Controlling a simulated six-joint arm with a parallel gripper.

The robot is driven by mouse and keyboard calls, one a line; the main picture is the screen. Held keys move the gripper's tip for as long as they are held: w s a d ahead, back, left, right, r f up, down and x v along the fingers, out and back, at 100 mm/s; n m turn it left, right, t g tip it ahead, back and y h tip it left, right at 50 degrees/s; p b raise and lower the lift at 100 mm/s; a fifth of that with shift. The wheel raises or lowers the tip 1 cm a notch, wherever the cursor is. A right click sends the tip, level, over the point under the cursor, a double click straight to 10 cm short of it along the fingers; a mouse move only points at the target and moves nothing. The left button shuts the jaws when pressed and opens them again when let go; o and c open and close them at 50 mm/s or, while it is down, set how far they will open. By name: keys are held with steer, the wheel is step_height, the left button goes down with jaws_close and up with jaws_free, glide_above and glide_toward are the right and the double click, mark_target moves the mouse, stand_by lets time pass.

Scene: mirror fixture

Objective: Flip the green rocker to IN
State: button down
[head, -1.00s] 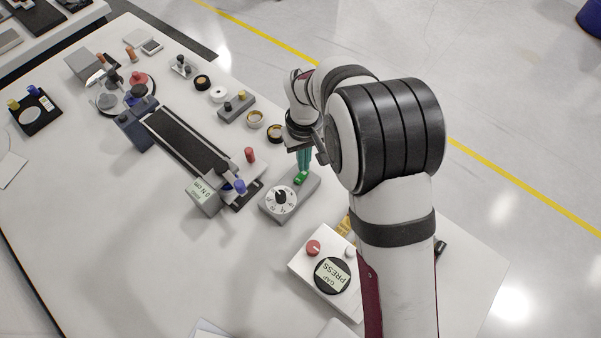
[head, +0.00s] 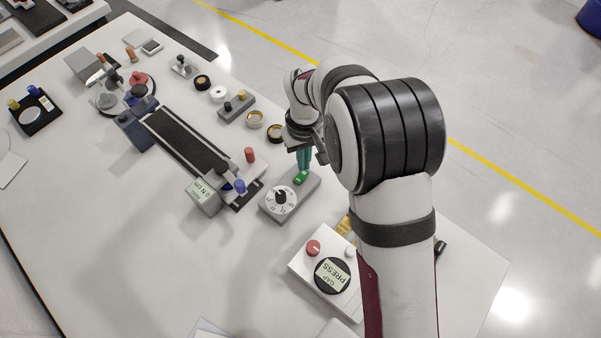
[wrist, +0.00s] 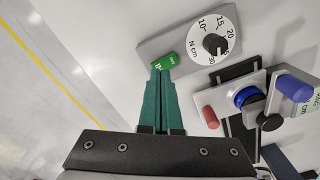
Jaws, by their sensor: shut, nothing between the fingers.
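The green rocker (head: 300,178) sits on a grey block (head: 288,203) beside a round white dial with a black knob (head: 280,197). In the wrist view the rocker (wrist: 165,62) has white lettering at both ends, partly covered at the near end by my fingertips. My gripper (wrist: 160,72) has teal fingers, shut together with nothing between them. Its tips are at the near end of the rocker; I cannot tell whether they touch it. In the head view my gripper (head: 303,168) points down just behind the rocker. Which way the rocker is tilted is not clear.
A slide fixture with a blue knob (head: 239,187) and a red peg (head: 249,155) stands left of the block. The table's left front is mostly clear.

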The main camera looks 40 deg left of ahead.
mark_target(303, 173)
steer(key=shift+f, duration=1.2)
stand_by(0.7)
steer(key=shift+r, duration=3.55)
